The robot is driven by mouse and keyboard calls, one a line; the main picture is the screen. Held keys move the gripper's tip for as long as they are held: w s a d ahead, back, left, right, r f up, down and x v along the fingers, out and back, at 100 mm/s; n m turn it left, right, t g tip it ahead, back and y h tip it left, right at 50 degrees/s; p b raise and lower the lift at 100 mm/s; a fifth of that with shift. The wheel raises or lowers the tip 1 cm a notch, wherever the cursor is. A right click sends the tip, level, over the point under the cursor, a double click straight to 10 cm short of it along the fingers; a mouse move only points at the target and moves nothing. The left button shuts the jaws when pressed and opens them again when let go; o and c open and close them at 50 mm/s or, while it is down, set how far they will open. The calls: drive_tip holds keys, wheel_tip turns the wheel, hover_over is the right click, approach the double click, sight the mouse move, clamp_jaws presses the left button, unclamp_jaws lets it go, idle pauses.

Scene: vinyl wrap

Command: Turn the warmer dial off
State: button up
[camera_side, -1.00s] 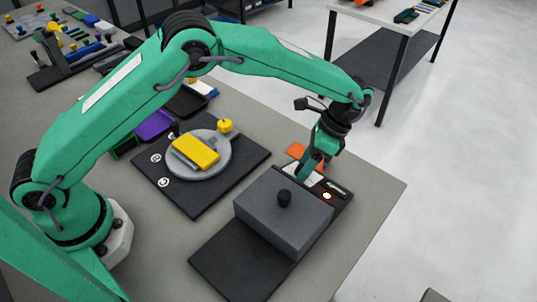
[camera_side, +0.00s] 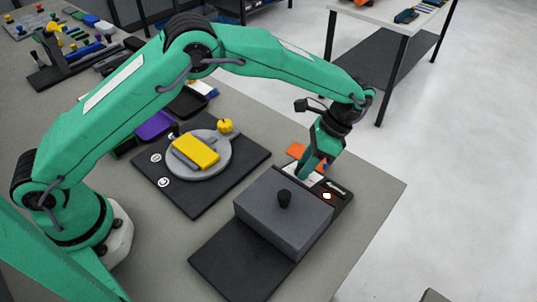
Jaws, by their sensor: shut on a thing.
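The warmer is a grey box (camera_side: 276,222) with a black knob (camera_side: 284,197) on its lid, standing on a dark base. A dark control strip (camera_side: 342,191) runs along its far side, and a small orange-white light (camera_side: 327,196) glows on it. My green gripper (camera_side: 303,174) points down at the far side of the box, at the strip's left part. It is shut on the warmer dial, which the fingers and the box hide from this view. How far the dial is turned cannot be seen.
To the left, a yellow block (camera_side: 195,150) sits on a round grey plate over a dark board (camera_side: 197,201). The bench's right edge is close.

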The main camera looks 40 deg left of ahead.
drive_tip(key=o, duration=0.9)
drive_tip(key=shift+w+a, duration=0.15)
drive_tip(key=shift+w, duration=0.05)
drive_tip(key=shift+o, duration=0.2)
drive_tip(key=shift+s, duration=0.1)
drive_tip(key=v, duration=0.7)
drive_tip(key=shift+w+r, duration=0.25)
drive_tip(key=shift+r, duration=0.1)
